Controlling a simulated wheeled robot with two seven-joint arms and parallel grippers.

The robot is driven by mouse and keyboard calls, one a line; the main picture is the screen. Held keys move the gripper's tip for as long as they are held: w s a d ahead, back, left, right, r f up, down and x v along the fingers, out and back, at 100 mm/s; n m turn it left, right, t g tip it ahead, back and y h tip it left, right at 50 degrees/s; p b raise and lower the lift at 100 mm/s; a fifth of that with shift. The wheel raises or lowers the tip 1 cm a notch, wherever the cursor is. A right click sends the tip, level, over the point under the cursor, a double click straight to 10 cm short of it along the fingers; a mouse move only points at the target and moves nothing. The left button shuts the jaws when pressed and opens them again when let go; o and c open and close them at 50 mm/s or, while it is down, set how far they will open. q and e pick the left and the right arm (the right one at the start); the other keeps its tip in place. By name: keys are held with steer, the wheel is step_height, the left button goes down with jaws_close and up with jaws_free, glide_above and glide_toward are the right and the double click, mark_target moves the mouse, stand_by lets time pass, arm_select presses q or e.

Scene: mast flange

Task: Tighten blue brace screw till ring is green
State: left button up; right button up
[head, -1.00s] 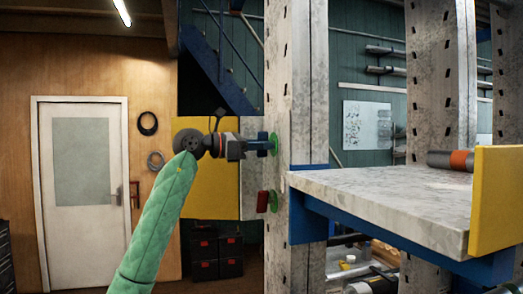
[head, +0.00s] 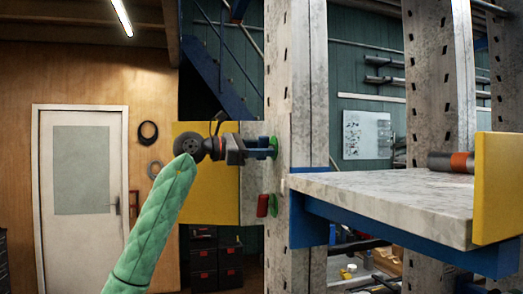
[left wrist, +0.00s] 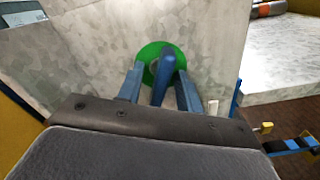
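The blue brace screw (left wrist: 164,76) stands out from a green ring (left wrist: 152,52) on the grey metal post face; its blue handle points toward my left wrist camera. In the head view the green ring (head: 273,147) is seen nearly edge-on at the post. My left gripper (left wrist: 160,80) has its two blue fingers on either side of the handle, with a gap showing at least on the left side, so it looks open around it. In the head view my left gripper (head: 264,148) reaches the post from the left and partly hides the screw. My right gripper is out of view.
A red knob (head: 262,205) with its own green ring (head: 273,205) sits lower on the post (head: 307,90). A marbled shelf (head: 385,195) with a blue frame extends right, carrying a grey cylinder with an orange band (head: 451,162). A yellow panel (head: 198,196) hangs behind the arm.

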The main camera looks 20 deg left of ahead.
arm_select(q)
steer(key=b+v, duration=0.2)
steer(key=v, duration=0.3)
stand_by(0.3)
stand_by(0.5)
